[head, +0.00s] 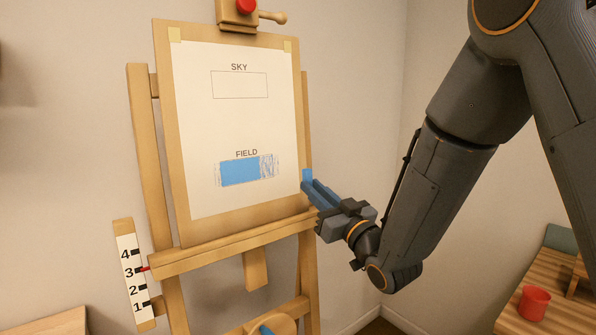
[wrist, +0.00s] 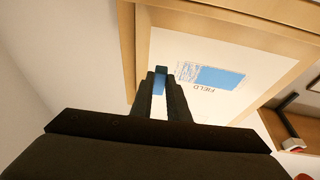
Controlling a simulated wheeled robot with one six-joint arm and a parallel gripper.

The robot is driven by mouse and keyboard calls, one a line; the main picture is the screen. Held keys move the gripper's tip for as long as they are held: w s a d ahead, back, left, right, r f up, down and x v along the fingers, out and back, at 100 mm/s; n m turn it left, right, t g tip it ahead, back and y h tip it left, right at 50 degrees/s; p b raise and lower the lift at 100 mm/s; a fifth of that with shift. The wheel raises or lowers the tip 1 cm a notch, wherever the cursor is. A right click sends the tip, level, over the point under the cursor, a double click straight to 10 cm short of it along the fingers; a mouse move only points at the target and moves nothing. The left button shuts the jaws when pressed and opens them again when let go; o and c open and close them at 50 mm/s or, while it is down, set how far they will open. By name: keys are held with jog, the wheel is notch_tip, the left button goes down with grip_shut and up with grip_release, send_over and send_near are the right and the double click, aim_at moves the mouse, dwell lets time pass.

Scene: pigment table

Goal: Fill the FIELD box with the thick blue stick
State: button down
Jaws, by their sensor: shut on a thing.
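The FIELD box (head: 240,171) is printed low on the white sheet (head: 205,122) on the board. Its left and middle are solid blue; its right end has loose blue scribble with white gaps. Some faint blue marks spill past its side edges. The box also shows upside down in the wrist view (wrist: 219,77). The SKY box (head: 239,85) above it is blank. My gripper (head: 322,195) is at the board's lower right edge, right of the box. It is shut on the thick blue stick (head: 307,176), also between the fingers in the wrist view (wrist: 159,85). Contact with the board is unclear.
A wooden easel (head: 139,165) holds the board. A numbered scale (head: 130,280) stands at lower left, with a red pointer near 3. A red cup (head: 534,303) stands on a wooden table (head: 510,322) at lower right. A red knob (head: 246,6) sits atop the easel.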

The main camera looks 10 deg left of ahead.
jog(key=a+r+n+g+y, duration=0.1)
jog(key=a+r, duration=0.2)
jog(key=a, duration=0.4)
jog(key=shift+w+g, duration=0.2)
jog(key=shift+g, duration=0.1)
jog(key=shift+w+a+f+b, duration=0.1)
jog(key=shift+w+a+b, duration=0.2)
jog(key=shift+w+a, duration=0.35)
dwell(1.0)
jog(key=shift+s+a, duration=0.2)
jog(key=shift+s, duration=0.05)
jog(key=shift+s+a, duration=1)
jog(key=shift+s, duration=0.3)
jog(key=shift+b, duration=0.45)
jog(key=shift+w, duration=0.15)
